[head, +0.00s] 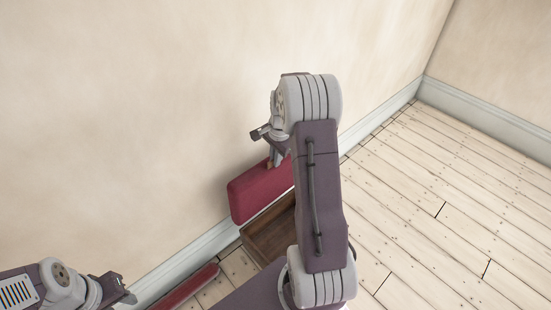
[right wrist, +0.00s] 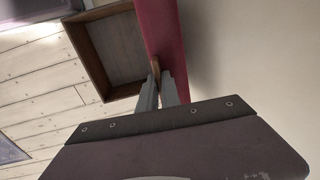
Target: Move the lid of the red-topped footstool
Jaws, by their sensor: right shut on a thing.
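The red padded lid (head: 260,190) is off the footstool and tilted on edge close to the wall. The footstool's brown wooden box (head: 268,236) stands open below it, partly hidden behind my right arm. My right gripper (head: 276,158) is shut on the lid's upper edge. In the right wrist view the gripper's fingers (right wrist: 160,88) meet at the edge of the lid (right wrist: 160,30), and the empty inside of the box (right wrist: 115,48) shows beside it. My left gripper (head: 124,292) is at the lower left, away from the lid; its fingers are too unclear to judge.
The beige wall (head: 130,120) with its pale baseboard (head: 205,246) runs right behind the box and lid. Another low red-topped piece (head: 188,288) lies along the wall at the lower left. The plank floor (head: 450,210) on the right is clear.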

